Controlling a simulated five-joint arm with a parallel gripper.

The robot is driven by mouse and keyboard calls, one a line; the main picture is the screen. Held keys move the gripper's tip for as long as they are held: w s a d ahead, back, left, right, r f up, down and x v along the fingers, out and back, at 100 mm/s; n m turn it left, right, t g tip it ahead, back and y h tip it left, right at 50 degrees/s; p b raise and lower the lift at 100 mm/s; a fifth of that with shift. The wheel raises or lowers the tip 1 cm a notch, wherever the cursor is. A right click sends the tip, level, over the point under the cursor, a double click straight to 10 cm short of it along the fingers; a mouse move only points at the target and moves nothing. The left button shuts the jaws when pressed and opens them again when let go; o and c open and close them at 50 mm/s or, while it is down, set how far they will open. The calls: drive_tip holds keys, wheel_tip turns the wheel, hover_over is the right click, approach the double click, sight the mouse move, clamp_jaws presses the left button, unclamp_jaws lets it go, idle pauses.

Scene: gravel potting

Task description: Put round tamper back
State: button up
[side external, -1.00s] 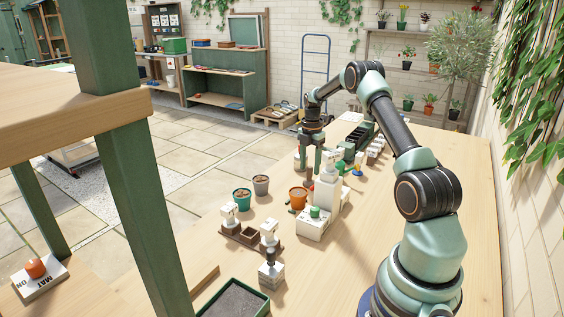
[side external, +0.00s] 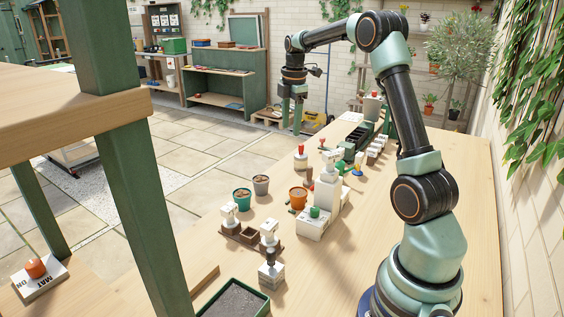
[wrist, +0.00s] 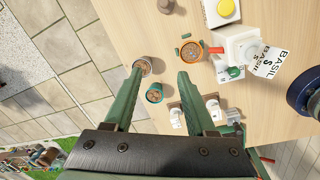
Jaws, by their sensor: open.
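My gripper (side external: 296,130) is open and empty, in the air above and to the left of the red-topped piece. In the wrist view my gripper's (wrist: 160,74) two green fingers are spread wide with nothing held between them. Pots show on the bench below the fingers. I cannot make out the red-topped piece in the wrist view.
A teal pot (side external: 241,198), a grey pot (side external: 261,184) and an orange pot (side external: 298,197) stand along the bench. A white block with a green knob (side external: 315,212) is near them. A brown rack (side external: 250,237) holds white-topped pieces.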

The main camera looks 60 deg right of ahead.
drive_tip(key=s+a+r+m+t, duration=0.1)
drive_tip(key=s+a+r+m, duration=0.15)
drive_tip(key=a, duration=0.65)
drive_tip(key=s+a+r+m+t, duration=0.15)
drive_tip(key=a+r+m, duration=0.25)
drive_tip(key=a, duration=0.5)
drive_tip(key=s+a+f+m+t, duration=0.1)
drive_tip(key=s+a+f+m, duration=0.1)
drive_tip(key=s+a+m, duration=0.1)
drive_tip(key=s+a+f+m+t, duration=0.1)
drive_tip(key=s+a+m, duration=0.2)
drive_tip(key=s+a, duration=0.3)
drive_tip(key=shift+a+f+y, duration=0.3)
drive_tip(key=shift+a+f, duration=0.1)
drive_tip(key=shift+a, duration=0.3)
drive_tip(key=shift+s, duration=0.1)
